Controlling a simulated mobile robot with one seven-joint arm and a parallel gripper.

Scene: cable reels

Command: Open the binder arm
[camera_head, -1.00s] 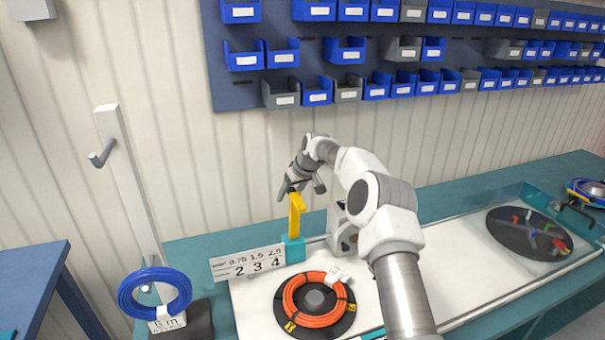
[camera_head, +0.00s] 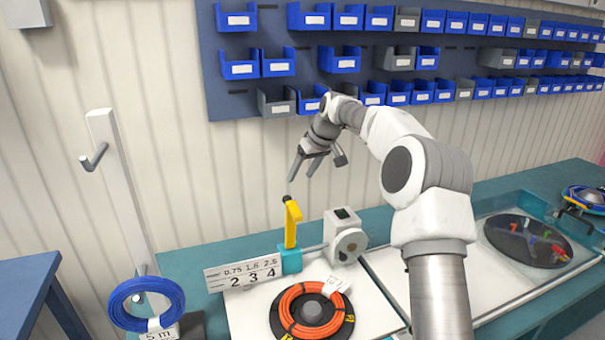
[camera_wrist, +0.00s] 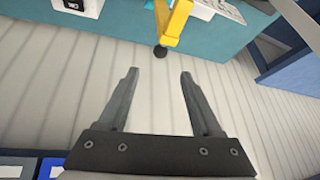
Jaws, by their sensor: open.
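The binder arm (camera_head: 291,224) is a yellow lever with a dark knob at its top, standing nearly upright on a teal block (camera_head: 290,259) at the back of the white board. In the wrist view the yellow arm (camera_wrist: 175,22) and its dark knob show at top centre, just beyond the fingertips. My gripper (camera_head: 301,176) is open and empty, above the knob and apart from it. Its two spread fingers (camera_wrist: 157,75) show in the wrist view with nothing between them.
An orange cable coil (camera_head: 312,309) lies on a dark reel in front of the block. A number plate (camera_head: 245,274) stands left of it and a white device (camera_head: 345,236) right. A blue coil (camera_head: 147,304) hangs at left. Bins (camera_head: 277,102) line the wall behind.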

